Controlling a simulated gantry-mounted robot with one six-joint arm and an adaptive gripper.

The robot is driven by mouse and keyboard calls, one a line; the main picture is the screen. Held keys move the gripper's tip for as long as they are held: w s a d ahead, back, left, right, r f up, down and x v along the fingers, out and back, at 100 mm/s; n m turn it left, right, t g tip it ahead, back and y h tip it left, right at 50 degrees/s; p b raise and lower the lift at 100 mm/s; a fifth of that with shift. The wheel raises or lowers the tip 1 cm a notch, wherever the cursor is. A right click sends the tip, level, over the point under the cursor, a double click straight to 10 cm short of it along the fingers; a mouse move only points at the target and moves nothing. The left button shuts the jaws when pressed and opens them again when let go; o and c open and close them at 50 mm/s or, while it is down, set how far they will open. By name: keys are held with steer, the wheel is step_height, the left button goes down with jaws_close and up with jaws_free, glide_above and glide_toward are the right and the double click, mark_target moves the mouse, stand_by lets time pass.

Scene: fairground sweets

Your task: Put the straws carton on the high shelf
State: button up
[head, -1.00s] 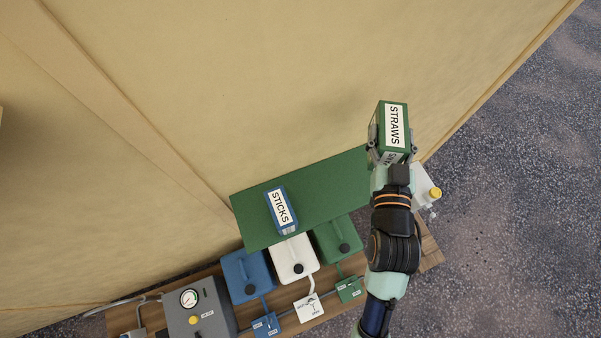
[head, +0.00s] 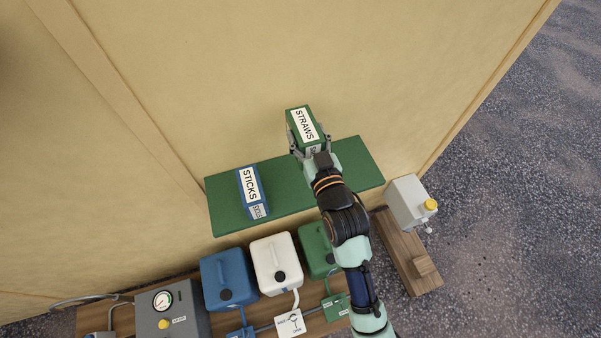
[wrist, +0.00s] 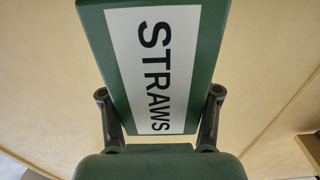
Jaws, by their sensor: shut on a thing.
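The straws carton (head: 302,124) is a green box with a white label reading STRAWS. My gripper (head: 308,148) is shut on it, one finger on each side. In the head view the carton shows over the back part of the green high shelf (head: 348,172); I cannot tell the height of the gap beneath it. In the wrist view the carton (wrist: 155,60) fills the middle, between the two fingers (wrist: 160,115). My arm hides part of the shelf's front right.
A blue sticks carton (head: 252,190) stands on the left part of the shelf. The shelf's right part looks clear. A tan canvas wall (head: 220,80) rises behind.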

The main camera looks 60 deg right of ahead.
step_height(320, 180, down, 14)
steer(key=shift+r+b, duration=0.1)
steer(key=shift+b, duration=1.15)
steer(key=shift+f, duration=0.3)
steer(key=o, duration=1.6)
steer(key=shift+o, duration=0.2)
